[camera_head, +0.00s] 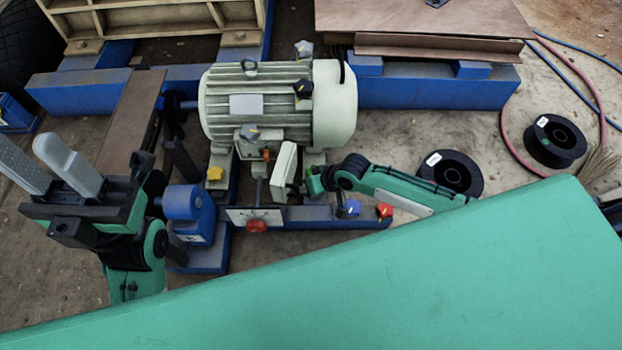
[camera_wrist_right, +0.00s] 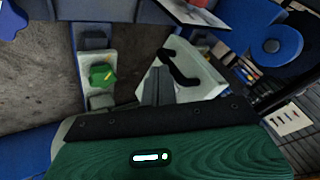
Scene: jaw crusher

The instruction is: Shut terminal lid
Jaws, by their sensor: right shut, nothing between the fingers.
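The cream motor (camera_head: 258,110) stands on a blue frame. Its terminal lid (camera_head: 283,172) is a pale plate that stands open and tilted below the motor's front side. My right gripper (camera_head: 312,184) comes in from the right, shut and empty, close beside the lid's right face. I cannot tell whether it touches the lid. The right wrist view shows the grey fingers (camera_wrist_right: 158,86) in front of a pale panel with a black bent part (camera_wrist_right: 178,66). My left gripper (camera_head: 48,165) is at the left, its two pale fingers apart and empty.
Several coloured knobs lie around the motor, among them a yellow one (camera_head: 215,173), a red one (camera_head: 385,210) and a blue one (camera_head: 349,207). Two black spools (camera_head: 449,173) lie on the ground at right. A blue pedestal part (camera_head: 185,205) stands right of my left gripper.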

